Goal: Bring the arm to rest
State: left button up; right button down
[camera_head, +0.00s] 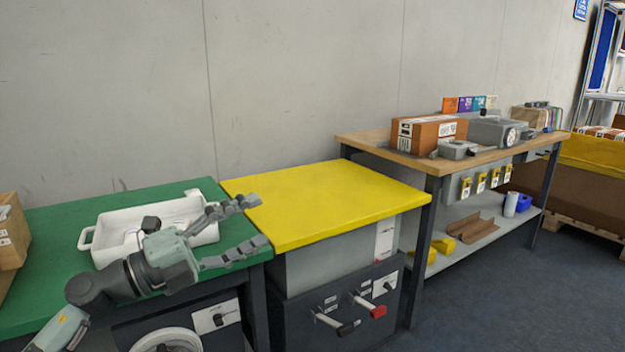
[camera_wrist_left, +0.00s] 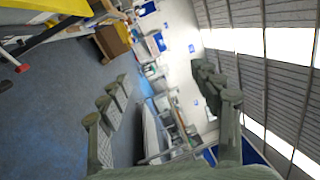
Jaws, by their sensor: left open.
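My left gripper (camera_head: 256,222) is open and empty in the head view. It is held over the right part of the green table, in front of the white tray, with its fingers pointing right toward the yellow table. Its two spread fingers also show in the left wrist view (camera_wrist_left: 165,105), with nothing between them. My left arm comes in from the lower left. The white tray (camera_head: 88,240) stands on the green table (camera_head: 60,222), partly hidden by the gripper; a dark item lies in it. My right gripper is not in view.
The yellow table top (camera_head: 330,200) is bare. A wooden workbench (camera_head: 375,140) at the right carries a brown box (camera_head: 425,134) and grey devices. Cardboard boxes (camera_head: 12,235) stand at the far left. Levers (camera_head: 335,322) stick out below the yellow top. Open floor (camera_head: 520,300) lies at the right.

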pick_arm(q)
jog(key=w+a+f+n+t+y, duration=0.4)
jog(key=a+f+n+t+y, duration=0.75)
jog(key=n, duration=0.75)
jog(key=s+a+f+n+g+y, duration=0.45)
jog(key=a+f+g+y, duration=0.2)
jog(key=f, duration=0.25)
jog(key=s+a+f+n+g+y+p, duration=0.1)
jog(key=s+f+n+g, duration=0.15)
jog(key=s+f, duration=0.4)
jog(key=s+a+f+n+g+y, duration=0.1)
jog(key=s+f+n+g, duration=0.2)
jog(key=f, duration=0.6)
jog(key=s+d+f+g+h, duration=0.1)
jog(key=s+d+f+g, duration=0.2)
jog(key=s+f+g, duration=0.4)
jog(key=s+f, duration=0.2)
jog(key=s, duration=0.6)
jog(key=shift+f+n+h, duration=0.3)
jog(key=shift+f+h, duration=0.1)
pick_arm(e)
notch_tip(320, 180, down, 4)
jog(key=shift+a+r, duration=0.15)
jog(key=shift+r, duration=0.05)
pick_arm(q)
jog(key=shift+s, duration=0.1)
